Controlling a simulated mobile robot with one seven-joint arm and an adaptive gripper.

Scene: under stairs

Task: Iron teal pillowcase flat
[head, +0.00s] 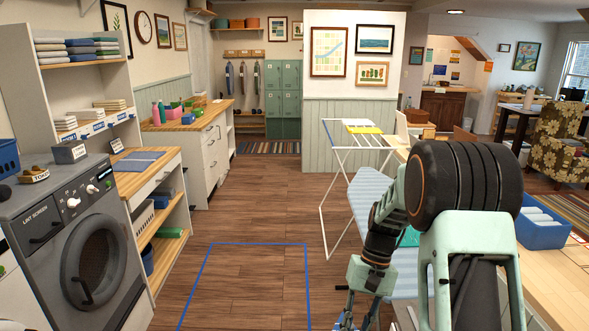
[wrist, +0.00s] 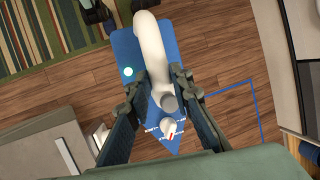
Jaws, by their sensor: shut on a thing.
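The blue iron (wrist: 126,45) with a white arched handle (wrist: 147,40) fills the middle of the wrist view. Its pointed end faces the bottom of that view. My gripper (wrist: 160,88) is shut on the handle, with one finger on each side, and wooden floor shows below. In the head view my gripper (head: 358,318) is at the bottom edge, cut off, and the iron cannot be made out there. A teal cloth (head: 410,238), likely the pillowcase, shows partly on the pale blue ironing board (head: 366,190); my arm hides much of both.
Blue tape (head: 258,243) outlines a patch of clear floor to the left of the board. A washing machine (head: 72,235) and shelves (head: 165,215) line the left. A blue bin (head: 545,236) stands on the right-hand table. A striped rug (wrist: 45,35) shows in the wrist view.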

